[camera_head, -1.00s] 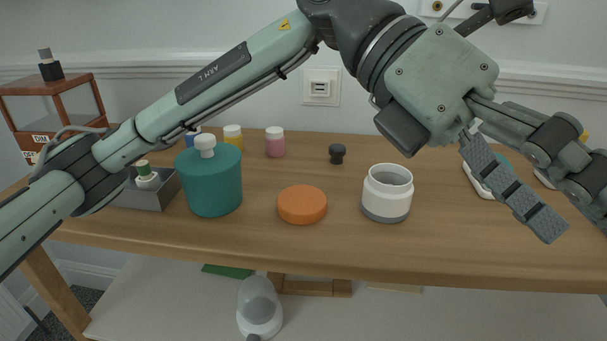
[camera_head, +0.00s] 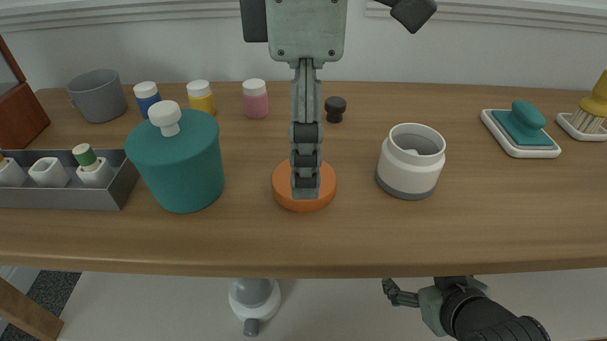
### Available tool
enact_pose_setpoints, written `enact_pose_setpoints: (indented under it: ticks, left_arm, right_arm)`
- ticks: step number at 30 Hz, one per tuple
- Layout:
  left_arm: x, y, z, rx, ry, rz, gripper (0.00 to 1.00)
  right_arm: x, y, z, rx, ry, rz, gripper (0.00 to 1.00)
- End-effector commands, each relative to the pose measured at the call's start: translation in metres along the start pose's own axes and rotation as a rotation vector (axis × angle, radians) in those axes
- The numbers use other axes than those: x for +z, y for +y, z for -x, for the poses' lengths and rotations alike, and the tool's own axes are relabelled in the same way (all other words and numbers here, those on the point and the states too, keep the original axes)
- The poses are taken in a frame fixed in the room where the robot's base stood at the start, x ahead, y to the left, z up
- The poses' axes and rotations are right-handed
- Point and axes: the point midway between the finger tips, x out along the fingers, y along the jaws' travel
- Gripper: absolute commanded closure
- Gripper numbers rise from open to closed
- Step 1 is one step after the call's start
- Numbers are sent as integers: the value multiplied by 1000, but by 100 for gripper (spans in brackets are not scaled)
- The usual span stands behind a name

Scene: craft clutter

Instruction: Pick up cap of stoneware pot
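The stoneware pot (camera_head: 393,172) is white with a grey base and stands upright and uncapped, right of centre on the table. A flat round orange cap (camera_head: 283,189) lies on the table left of it. My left gripper (camera_head: 305,190) points straight down over the cap, with its fingertips in front of the cap's middle. The near finger hides the far one, so its opening and any contact do not show. My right gripper (camera_head: 396,293) is low at the right, below the table's front edge; its opening is unclear.
A teal jar (camera_head: 180,170) with a white knob stands left of the cap. A small black knob (camera_head: 335,108) and a pink-bodied bottle (camera_head: 256,103) are behind. A grey tray (camera_head: 65,197) is at left, a teal-handled block (camera_head: 522,135) at right. The front strip of table is clear.

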Motion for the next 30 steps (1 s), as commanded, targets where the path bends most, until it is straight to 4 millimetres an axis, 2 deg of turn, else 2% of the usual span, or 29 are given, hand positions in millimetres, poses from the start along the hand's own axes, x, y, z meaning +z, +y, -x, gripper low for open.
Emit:
enact_pose_setpoints:
  ticks: [6,14,23,30]
  left_arm:
    - [-1,2,-32,-2,-1,0,11]
    - [-1,1,-36,-1,-2,-1,13]
    - [-1,1,-35,-1,-2,-1,50]
    - [-1,1,-35,-1,-2,-1,52]
  right_arm:
    - [-2,-1,0,-2,10,0,17]
    - [-3,-1,-1,-3,14,0,17]
    - [-3,-2,-1,-3,13,0,17]
    - [-3,-2,-1,-3,13,0,17]
